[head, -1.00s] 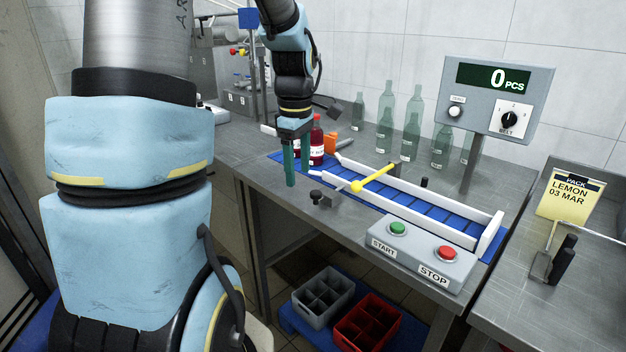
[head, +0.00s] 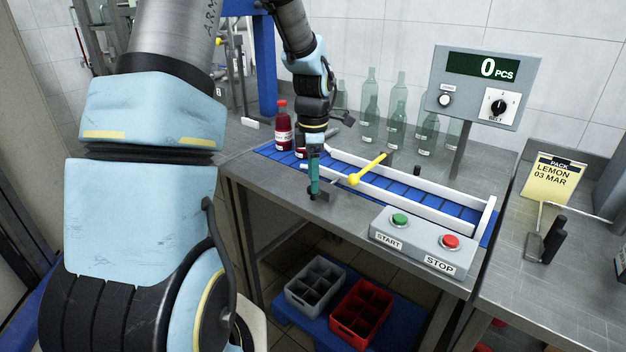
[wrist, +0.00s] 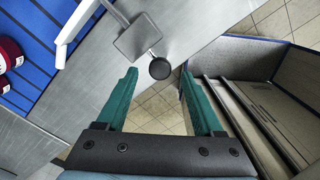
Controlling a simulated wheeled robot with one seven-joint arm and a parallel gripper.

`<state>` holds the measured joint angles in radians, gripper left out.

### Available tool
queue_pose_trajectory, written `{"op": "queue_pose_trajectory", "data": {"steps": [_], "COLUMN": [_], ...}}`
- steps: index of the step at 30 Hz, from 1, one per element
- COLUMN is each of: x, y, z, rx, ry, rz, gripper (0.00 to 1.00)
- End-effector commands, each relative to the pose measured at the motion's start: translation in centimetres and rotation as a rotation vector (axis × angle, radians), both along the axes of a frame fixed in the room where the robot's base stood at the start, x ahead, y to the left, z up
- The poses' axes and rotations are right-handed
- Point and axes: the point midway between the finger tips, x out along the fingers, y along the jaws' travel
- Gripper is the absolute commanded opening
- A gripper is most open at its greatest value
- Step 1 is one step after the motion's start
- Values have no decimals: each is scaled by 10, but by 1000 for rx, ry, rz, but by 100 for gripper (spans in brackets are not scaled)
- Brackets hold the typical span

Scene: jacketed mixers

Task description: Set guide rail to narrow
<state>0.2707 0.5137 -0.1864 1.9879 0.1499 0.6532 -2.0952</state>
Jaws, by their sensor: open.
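The guide rail is a white rail (head: 405,202) along the near side of the blue conveyor (head: 435,202); its white end also shows in the wrist view (wrist: 76,32). A grey bracket plate (wrist: 138,38) with a round black knob (wrist: 159,68) sits at the rail's near side. My gripper (head: 314,192) is open and empty, with teal fingers pointing down near the knob. In the wrist view the knob appears between the fingertips, slightly beyond them; I cannot tell whether they touch it. In the head view the fingers partly hide the knob and bracket.
A yellow ball-ended rod (head: 367,170) crosses the conveyor. Red bottles (head: 283,128) stand at its left end. A START/STOP box (head: 424,240) is right of my gripper. A counter panel (head: 485,85) reads 0. Green bottles (head: 395,118) stand behind. Crates (head: 361,314) sit below the table.

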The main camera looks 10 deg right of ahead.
Motion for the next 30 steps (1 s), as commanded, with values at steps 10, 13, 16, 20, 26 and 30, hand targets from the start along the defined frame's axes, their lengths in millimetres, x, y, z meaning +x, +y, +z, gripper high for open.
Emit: {"op": "queue_pose_trajectory", "data": {"steps": [10,13,16,20,26,30], "x": [0,0,0,0,0,0], "y": [0,0,0,0,0,0], "z": [-23,-23,-22,-22,-22,-22], "rx": [0,0,0,0,0,0], "ry": [0,0,0,0,0,0], "rz": [0,0,0,0,0,-1], "gripper": [69,69,68,53,31,15]}}
